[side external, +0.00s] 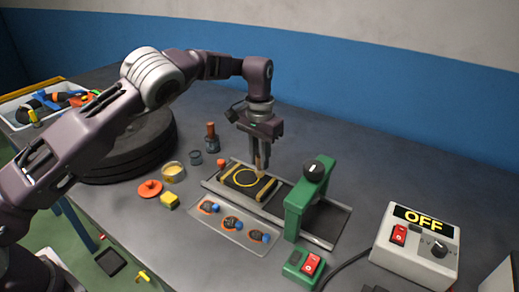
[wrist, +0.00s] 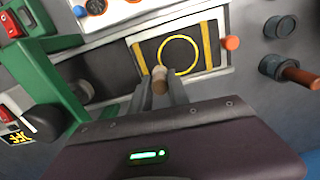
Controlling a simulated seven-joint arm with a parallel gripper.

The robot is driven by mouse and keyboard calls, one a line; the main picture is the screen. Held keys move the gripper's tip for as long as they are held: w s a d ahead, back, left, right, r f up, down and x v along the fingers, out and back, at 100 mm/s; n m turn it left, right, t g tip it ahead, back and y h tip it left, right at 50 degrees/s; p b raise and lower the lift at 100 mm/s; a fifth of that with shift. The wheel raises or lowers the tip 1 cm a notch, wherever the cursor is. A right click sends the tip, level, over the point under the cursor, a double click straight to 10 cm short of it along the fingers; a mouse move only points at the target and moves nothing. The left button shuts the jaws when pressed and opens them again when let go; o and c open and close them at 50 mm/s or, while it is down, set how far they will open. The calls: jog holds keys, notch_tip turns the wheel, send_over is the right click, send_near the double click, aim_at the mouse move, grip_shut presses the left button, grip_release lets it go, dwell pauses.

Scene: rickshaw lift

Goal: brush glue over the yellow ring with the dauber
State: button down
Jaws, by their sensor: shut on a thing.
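The yellow ring (side external: 236,179) is drawn on a dark rubber piece between two yellow bars, in a metal tray. It also shows whole in the wrist view (wrist: 198,54). My gripper (side external: 261,168) points down over the right part of that piece, close to the ring's edge. In the wrist view my gripper (wrist: 160,84) is shut on a tan, round-ended stick, the dauber (wrist: 159,73). The dauber's end shows just beside the ring; whether it touches the rubber cannot be told. No glue on the ring can be made out.
A green press frame (side external: 298,205) stands right of the ring on the metal tray (side external: 333,232). A dark bottle with an orange-brown top (side external: 212,143), an open jar (side external: 196,157) and a yellow-filled tin (side external: 174,172) stand left. A control box (side external: 415,255) reads OFF.

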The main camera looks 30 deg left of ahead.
jog(key=shift+f, duration=0.65)
jog(key=shift+a+f, duration=0.25)
jog(key=shift+a, duration=3.5)
jog(key=shift+s+a, duration=0.15)
jog(key=shift+a, duration=0.05)
jog(key=shift+s, duration=0.4)
jog(key=shift+d, duration=3.85)
jog(key=shift+s+d, duration=0.1)
jog(key=shift+s, duration=0.5)
jog(key=shift+w+a, duration=0.1)
jog(key=shift+a, duration=3.8)
notch_tip(320, 180, up, 8)
